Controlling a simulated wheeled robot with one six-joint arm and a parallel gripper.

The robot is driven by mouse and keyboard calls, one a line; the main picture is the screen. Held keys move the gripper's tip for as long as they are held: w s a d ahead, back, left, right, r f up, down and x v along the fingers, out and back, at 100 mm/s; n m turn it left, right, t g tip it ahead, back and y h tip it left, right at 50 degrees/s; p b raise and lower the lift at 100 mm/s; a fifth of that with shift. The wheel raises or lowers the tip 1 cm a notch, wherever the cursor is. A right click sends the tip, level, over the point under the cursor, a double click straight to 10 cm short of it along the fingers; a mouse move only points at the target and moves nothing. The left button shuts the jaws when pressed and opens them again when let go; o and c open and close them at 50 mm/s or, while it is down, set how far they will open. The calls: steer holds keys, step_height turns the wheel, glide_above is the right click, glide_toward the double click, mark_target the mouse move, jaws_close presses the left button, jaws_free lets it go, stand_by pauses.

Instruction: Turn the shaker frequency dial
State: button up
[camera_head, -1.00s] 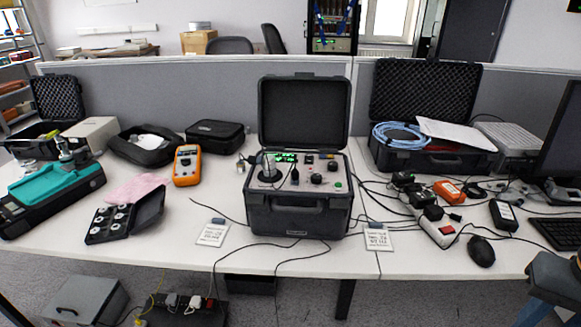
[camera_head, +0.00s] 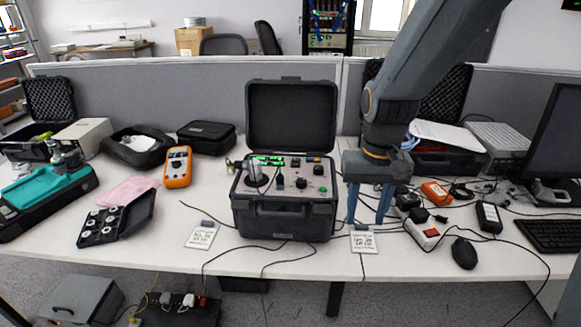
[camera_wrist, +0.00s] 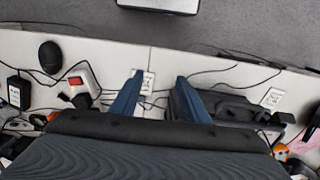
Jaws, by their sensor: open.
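The shaker (camera_head: 284,215) is a dark hard case with its lid open, standing mid-table in the head view. Its panel carries several black knobs, a green display (camera_head: 268,160) and a metal cylinder at the left. A larger black knob (camera_head: 301,183) sits near the panel's middle; I cannot tell which knob is the frequency dial. My gripper (camera_head: 368,222) is open and empty, fingers pointing down, to the right of the case and apart from it. In the wrist view, my gripper (camera_wrist: 160,90) shows two blue fingers spread apart, with the case's dark edge partly visible beside the right finger.
A power strip (camera_head: 423,234), cables and adapters lie to the right of my gripper. A mouse (camera_head: 464,253) and keyboard are farther right. White cards (camera_head: 363,242) lie at the table's front. An orange multimeter (camera_head: 178,167) stands left of the case.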

steer(key=w+a+r+p, duration=0.3)
steer(key=w+a+r, duration=0.25)
steer(key=w, duration=0.25)
steer(key=r+p, duration=0.2)
steer(key=p, duration=0.1)
glide_above(302, 180)
steer(key=shift+s+m, duration=0.15)
steer(key=shift+m, duration=0.15)
steer(key=shift+a+f, duration=0.1)
steer(key=shift+f, duration=0.15)
step_height(302, 180, down, 7)
steer(key=shift+f+p, duration=0.15)
steer(key=shift+p, duration=0.95)
steer(key=c, duration=1.1)
steer(key=shift+o, duration=0.2)
